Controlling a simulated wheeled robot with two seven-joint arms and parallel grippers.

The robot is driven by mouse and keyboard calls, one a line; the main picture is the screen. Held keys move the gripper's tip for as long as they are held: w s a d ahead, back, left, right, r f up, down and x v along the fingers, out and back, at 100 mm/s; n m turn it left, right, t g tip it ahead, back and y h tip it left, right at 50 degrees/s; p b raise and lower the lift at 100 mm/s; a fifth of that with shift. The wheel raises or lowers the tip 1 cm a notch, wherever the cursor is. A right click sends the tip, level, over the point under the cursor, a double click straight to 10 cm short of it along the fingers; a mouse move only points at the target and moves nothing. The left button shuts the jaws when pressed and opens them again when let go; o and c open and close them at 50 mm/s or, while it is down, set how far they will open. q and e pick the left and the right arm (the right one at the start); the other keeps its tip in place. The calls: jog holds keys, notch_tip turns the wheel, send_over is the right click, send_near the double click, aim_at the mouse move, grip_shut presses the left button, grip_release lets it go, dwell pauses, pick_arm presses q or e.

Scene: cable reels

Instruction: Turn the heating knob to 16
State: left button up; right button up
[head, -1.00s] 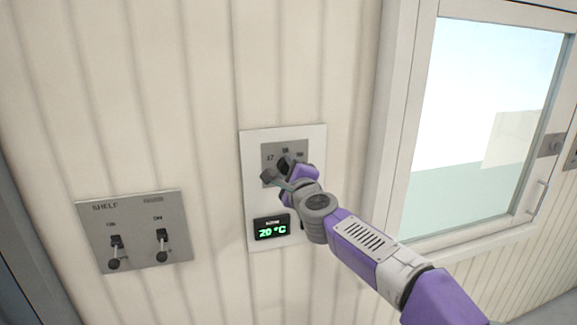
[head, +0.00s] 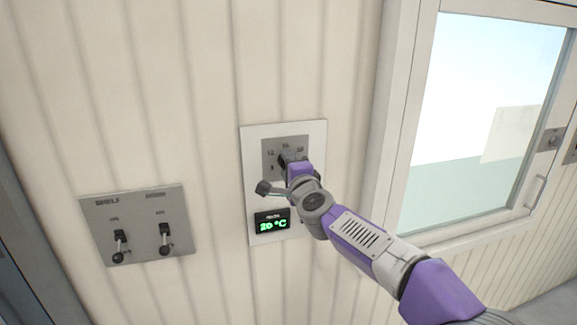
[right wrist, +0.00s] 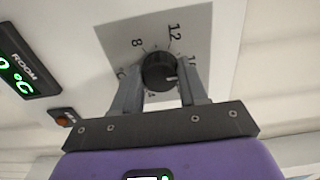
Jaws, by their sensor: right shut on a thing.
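The heating knob (right wrist: 158,68) is round and black, on a grey dial plate (right wrist: 196,28) marked 8 and 12, with another number at the right partly hidden. A short white mark on the knob points to the right and slightly down in the right wrist view, near that hidden number; I cannot tell the exact setting. My right gripper (right wrist: 161,88) is shut on the knob, one finger on each side. In the head view, the gripper (head: 291,162) covers most of the knob. A display (head: 272,221) below reads 20 °C. My left gripper is not in view.
A grey shelf panel (head: 140,206) with two black toggle switches is on the wall at the left. A window (head: 480,125) in a white frame is at the right. A small orange-red indicator (right wrist: 63,116) sits beside the display in the right wrist view.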

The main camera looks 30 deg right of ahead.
jog(key=o, duration=1.1)
jog(key=shift+c, duration=0.2)
jog(key=v, duration=0.7)
jog(key=shift+s, duration=0.3)
jog(key=shift+a, duration=0.1)
